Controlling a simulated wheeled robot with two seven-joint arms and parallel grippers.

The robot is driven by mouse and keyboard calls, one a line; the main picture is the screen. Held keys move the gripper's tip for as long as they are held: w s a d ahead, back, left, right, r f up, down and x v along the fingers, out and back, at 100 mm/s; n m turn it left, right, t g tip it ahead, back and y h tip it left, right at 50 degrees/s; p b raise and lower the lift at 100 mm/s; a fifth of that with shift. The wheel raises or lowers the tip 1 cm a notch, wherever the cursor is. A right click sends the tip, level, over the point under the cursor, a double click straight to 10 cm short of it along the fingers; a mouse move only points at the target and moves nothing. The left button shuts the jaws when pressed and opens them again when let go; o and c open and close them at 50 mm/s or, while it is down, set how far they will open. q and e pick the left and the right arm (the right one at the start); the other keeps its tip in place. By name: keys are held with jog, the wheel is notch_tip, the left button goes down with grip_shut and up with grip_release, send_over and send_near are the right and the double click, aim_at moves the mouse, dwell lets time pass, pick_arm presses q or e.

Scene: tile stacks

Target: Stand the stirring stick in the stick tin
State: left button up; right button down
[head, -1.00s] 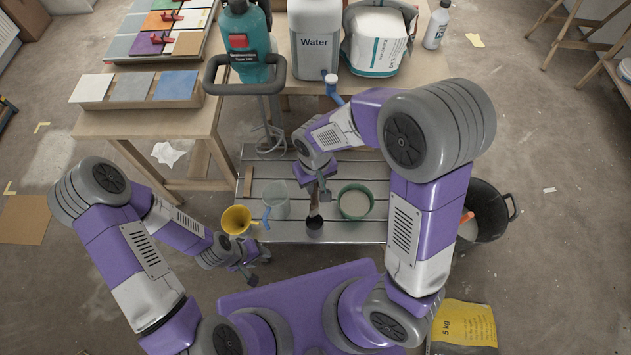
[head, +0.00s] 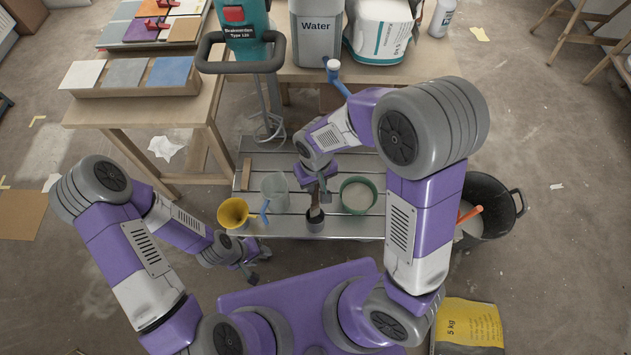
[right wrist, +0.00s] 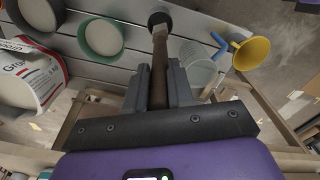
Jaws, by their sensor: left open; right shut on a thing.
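My right gripper (head: 318,188) is shut on the stirring stick (head: 315,209), a brown strip held roughly upright above the low slatted bench. The stick (right wrist: 159,70) also shows between the fingers of my right gripper (right wrist: 160,85) in the right wrist view. The small dark grey stick tin (head: 315,225) stands near the bench's front edge. The stick's far end overlaps the mouth of the tin (right wrist: 159,18); how deep it reaches is hard to tell. My left gripper (head: 256,265) is open and empty, in front of the bench near the yellow funnel.
On the slatted bench (head: 345,228) a yellow funnel (head: 233,213) and a clear beaker (head: 275,190) stand left of the tin, and a green-rimmed tub (head: 358,195) stands right. A black bucket (head: 484,240) is on the floor at right. A table with a water jug (head: 316,35) stands behind.

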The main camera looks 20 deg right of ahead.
jog(key=shift+f+b, duration=2.4)
jog(key=shift+f, duration=0.9)
jog(key=c, duration=0.9)
grip_release()
jog(key=shift+r, duration=0.15)
notch_tip(320, 180, up, 7)
jog(key=p, duration=0.3)
jog(key=shift+r, duration=0.2)
